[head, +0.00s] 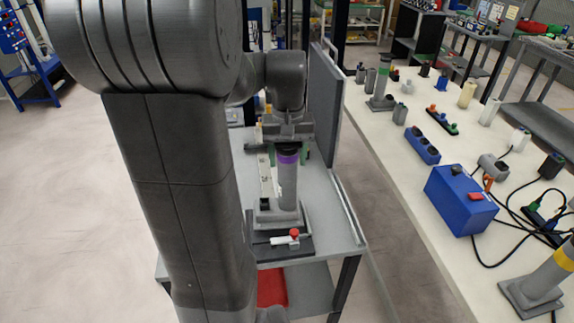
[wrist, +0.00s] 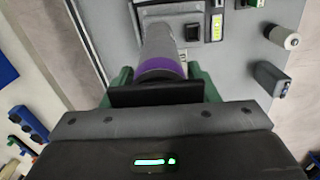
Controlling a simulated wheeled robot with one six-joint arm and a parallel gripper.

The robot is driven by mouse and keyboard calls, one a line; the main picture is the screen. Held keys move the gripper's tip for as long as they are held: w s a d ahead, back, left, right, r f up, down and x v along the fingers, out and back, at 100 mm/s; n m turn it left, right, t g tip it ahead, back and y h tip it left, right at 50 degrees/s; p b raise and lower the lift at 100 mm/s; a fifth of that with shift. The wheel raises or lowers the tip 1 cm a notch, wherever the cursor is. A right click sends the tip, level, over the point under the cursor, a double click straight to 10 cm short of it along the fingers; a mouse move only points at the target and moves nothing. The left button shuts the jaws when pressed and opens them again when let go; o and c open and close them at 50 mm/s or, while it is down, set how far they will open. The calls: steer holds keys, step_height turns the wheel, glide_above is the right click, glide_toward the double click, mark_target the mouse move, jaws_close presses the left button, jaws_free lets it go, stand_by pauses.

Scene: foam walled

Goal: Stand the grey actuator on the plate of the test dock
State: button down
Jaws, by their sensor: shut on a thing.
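The grey actuator (head: 288,195) is an upright cylinder with a purple band near its top and a grey square foot. My gripper (head: 288,154) is shut on its upper end from above, with green fingers on both sides. The test dock (head: 300,247) is a dark base with a red-knobbed lever, on the small grey table. The foot is over or on the dock's plate; I cannot tell whether they touch.
A dark upright panel (head: 326,100) stands along the right of the small table (head: 325,200). A long white bench (head: 400,165) at right holds a blue box (head: 460,199), cables and several parts. Floor at left is free.

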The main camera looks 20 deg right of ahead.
steer(key=shift+f, duration=1.25)
steer(key=shift+f, duration=0.2)
steer(key=c, duration=0.5)
jaws_free()
steer(key=shift+r, duration=0.1)
step_height(320, 180, up, 12)
steer(key=shift+r, duration=0.1)
